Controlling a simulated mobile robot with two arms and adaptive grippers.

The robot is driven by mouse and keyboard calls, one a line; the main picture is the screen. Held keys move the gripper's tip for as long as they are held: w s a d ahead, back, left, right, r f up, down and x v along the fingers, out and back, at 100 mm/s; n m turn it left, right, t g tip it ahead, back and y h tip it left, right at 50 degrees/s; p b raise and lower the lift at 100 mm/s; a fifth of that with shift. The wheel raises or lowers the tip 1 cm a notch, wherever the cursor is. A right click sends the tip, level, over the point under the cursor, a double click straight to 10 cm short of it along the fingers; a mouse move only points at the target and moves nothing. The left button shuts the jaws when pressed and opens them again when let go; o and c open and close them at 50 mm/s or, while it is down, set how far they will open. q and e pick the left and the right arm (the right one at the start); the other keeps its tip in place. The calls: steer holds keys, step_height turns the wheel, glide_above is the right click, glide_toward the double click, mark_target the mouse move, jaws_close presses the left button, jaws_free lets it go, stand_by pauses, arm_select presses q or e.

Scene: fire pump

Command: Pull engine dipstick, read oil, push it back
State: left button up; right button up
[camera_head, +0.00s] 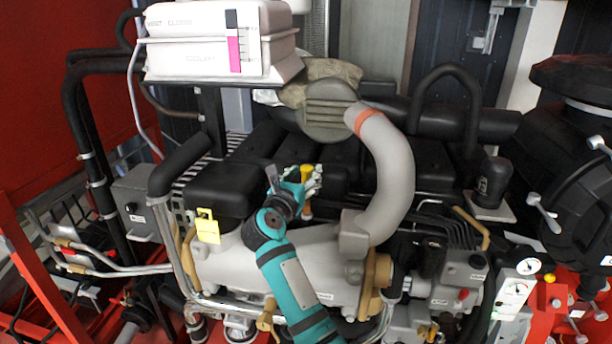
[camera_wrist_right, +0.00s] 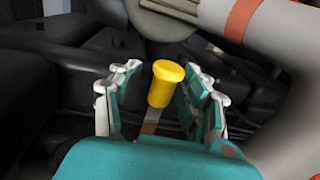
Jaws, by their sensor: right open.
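The engine dipstick has a yellow handle (camera_head: 307,172) standing up beside the engine's black top covers. In the right wrist view the yellow handle (camera_wrist_right: 166,84) sits between the two fingers of my right gripper (camera_wrist_right: 163,103), with a thin brownish stem below it. The fingers are spread, with a visible gap to the handle on each side. In the head view my right gripper (camera_head: 302,182) is at the handle, its teal arm reaching up from the bottom. The lower stem is partly hidden by my gripper. My left gripper is not in view.
A grey curved pipe (camera_head: 388,165) with an orange band rises close to the right of my gripper. A white coolant tank (camera_head: 215,40) stands at the back left. A yellow tag (camera_head: 207,226) hangs at the left. Gauges (camera_head: 517,289) are at the lower right.

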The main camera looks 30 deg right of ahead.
steer(key=shift+d, duration=0.15)
steer(key=shift+w+d+f, duration=0.1)
steer(key=shift+w+d, duration=0.05)
steer(key=shift+d, duration=0.15)
steer(key=shift+r, duration=0.35)
steer(key=r, duration=0.9)
steer(key=shift+a+r, duration=0.1)
steer(key=shift+a, duration=0.1)
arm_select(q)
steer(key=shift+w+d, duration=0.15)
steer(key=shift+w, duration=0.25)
arm_select(e)
steer(key=shift+d, duration=0.1)
